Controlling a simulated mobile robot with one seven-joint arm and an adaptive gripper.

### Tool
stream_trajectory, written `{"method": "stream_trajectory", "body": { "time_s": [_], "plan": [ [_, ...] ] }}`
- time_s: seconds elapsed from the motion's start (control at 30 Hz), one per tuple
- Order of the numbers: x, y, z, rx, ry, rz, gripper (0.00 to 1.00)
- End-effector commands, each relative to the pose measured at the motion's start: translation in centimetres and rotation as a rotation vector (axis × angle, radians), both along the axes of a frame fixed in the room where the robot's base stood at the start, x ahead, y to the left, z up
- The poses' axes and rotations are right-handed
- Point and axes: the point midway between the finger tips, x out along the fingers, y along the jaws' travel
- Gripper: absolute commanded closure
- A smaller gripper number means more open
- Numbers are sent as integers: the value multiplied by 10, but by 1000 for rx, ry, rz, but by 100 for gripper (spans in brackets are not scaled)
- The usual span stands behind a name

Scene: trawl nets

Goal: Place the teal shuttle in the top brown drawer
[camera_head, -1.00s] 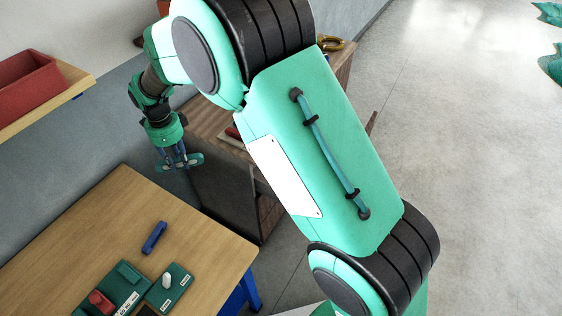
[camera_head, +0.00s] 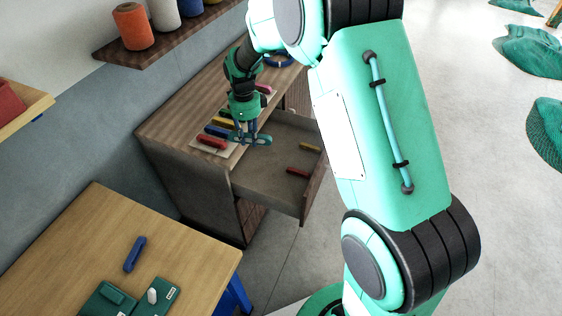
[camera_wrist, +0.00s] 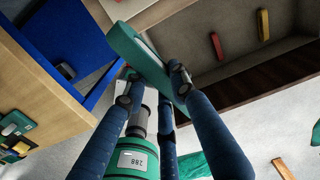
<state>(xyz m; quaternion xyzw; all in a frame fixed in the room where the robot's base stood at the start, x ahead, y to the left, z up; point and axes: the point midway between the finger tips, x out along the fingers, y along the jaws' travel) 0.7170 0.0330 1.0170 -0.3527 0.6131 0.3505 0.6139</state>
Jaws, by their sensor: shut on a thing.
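The teal shuttle (camera_head: 264,140) is held between the fingers of my gripper (camera_head: 247,138). It also shows in the wrist view (camera_wrist: 135,52), gripped near one end and tilted across the picture. The top brown drawer (camera_head: 262,181) is pulled open from the brown cabinet (camera_head: 165,128). A red shuttle (camera_head: 298,172) and a yellow shuttle (camera_head: 310,147) lie apart inside it; both show in the wrist view. In the head view the teal shuttle appears above the drawer's back left part, near the cabinet top. Its exact height over the drawer is unclear.
Several coloured shuttles, including a red one (camera_head: 212,142), lie on a pale tray on the cabinet top, close to my gripper. A wooden table (camera_head: 100,235) with a blue shuttle (camera_head: 135,253) stands at lower left. A shelf with yarn cones (camera_head: 133,27) hangs above.

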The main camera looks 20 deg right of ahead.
Motion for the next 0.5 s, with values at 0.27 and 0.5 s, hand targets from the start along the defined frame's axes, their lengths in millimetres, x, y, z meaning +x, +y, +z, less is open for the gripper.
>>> {"method": "stream_trajectory", "body": {
  "time_s": [0.27, 0.5],
  "plan": [
    [-20, -92, -1, 0, -1, -157, 100],
    [-38, -144, -3, -1, -1, -251, 100]
  ]
}}
